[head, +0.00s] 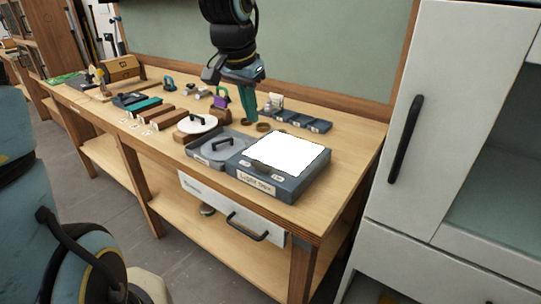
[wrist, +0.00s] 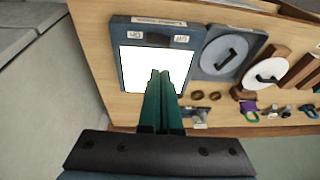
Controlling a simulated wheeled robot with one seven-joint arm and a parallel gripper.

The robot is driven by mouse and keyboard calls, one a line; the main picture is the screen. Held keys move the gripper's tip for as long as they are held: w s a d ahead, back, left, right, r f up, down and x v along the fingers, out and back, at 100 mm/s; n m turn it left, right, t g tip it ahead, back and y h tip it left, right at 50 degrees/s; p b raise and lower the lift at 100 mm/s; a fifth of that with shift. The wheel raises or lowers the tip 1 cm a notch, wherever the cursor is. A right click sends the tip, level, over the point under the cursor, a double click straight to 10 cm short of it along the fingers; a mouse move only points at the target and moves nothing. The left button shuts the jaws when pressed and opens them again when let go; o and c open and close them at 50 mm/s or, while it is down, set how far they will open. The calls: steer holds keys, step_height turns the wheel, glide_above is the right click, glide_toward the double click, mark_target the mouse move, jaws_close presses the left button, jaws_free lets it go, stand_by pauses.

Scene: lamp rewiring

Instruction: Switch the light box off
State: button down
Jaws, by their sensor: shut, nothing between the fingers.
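The light box (head: 290,155) is a dark blue-grey box at the right front of the workbench, its top panel glowing bright white. Its front face has a "Light box" label. On its top front edge is a dark switch (head: 264,168) between two small pale labels. In the wrist view the lit panel (wrist: 140,66) and the switch (wrist: 158,40) show upside down, with ON and OFF labels beside it. My gripper (head: 250,119) is shut and empty, pointing down behind the light box. In the wrist view its green fingers (wrist: 160,73) overlap the panel's near edge.
A grey tray with a round disc (head: 217,149) adjoins the light box on the left. A white disc (head: 197,123) on a wooden block, dark rings (head: 263,127) and small blue bins (head: 310,124) stand nearby. A white cabinet (head: 420,120) stands right of the bench.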

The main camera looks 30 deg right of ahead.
steer(key=shift+f, duration=0.1)
glide_toward(258, 163)
steer(key=x, duration=0.5)
steer(key=shift+s+d, duration=0.1)
steer(key=shift+d, duration=0.1)
steer(key=shift+a+f, duration=0.1)
steer(key=shift+f, duration=0.65)
